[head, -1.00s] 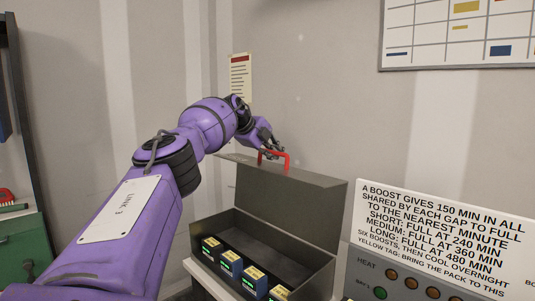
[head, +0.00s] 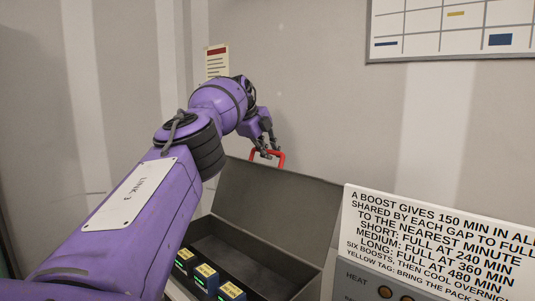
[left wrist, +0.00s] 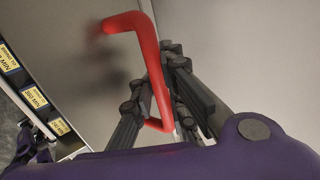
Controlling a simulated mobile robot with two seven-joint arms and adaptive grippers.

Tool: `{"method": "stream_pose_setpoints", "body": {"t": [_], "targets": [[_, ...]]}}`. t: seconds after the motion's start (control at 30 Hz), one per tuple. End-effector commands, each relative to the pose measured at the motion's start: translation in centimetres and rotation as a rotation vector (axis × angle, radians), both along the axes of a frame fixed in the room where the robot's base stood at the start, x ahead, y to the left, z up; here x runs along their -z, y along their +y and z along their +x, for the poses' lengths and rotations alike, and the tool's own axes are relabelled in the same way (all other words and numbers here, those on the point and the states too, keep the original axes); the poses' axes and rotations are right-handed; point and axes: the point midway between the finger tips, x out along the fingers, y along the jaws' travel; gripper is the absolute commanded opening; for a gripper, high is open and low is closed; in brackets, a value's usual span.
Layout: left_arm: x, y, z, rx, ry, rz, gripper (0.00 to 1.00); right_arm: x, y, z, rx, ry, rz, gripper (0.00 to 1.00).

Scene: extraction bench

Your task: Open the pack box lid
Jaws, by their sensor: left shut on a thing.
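The pack box (head: 225,248) is a dark grey open case at the lower middle of the head view. Its lid (head: 275,205) stands raised and leans back towards the wall. A red handle (head: 281,157) sits at the lid's top edge. My left gripper (head: 267,150) is shut on this handle. In the left wrist view the red handle (left wrist: 151,60) passes by the dark fingers (left wrist: 160,100), with the grey lid panel behind.
Several small packs with yellow labels (head: 207,278) stand in a row along the box's front side. A white instruction sign (head: 435,235) and a panel with round lamps (head: 385,291) stand to the right. The wall is behind the lid.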

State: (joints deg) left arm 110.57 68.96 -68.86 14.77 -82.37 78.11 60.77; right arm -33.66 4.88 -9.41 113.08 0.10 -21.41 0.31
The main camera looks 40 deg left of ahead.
Motion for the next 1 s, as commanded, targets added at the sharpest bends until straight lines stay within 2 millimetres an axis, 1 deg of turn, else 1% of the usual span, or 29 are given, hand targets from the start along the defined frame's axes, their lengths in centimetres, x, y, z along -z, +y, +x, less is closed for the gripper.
{"method": "stream_pose_setpoints", "body": {"t": [0.03,0.23,0.27,0.4,0.83,1.0], "targets": [[-0.76,0.1,0.04,-0.003,-0.015,0.001,0.0,-0.14,0.05,0.11,-0.001,-0.003,0.001,0.4],[-0.81,0.08,0.07,-0.003,-0.017,0.001,0.0,-0.13,0.25,0.12,-0.003,-0.002,0.003,0.4],[-0.81,0.08,0.07,-0.003,-0.017,0.001,0.12,-0.12,0.28,0.11,-0.002,-0.002,0.004,0.4],[-0.69,0.05,0.06,-0.001,-0.014,0.0,0.3,-0.1,0.45,0.13,-0.002,-0.001,0.006,0.4],[-0.16,0.01,0.03,-0.001,-0.004,0.001,0.31,0.01,0.48,0.08,0.0,0.0,0.008,0.4],[-0.34,0.03,-0.12,0.001,-0.003,0.001,0.31,0.09,0.29,0.02,-0.002,0.002,0.005,0.4]]}}
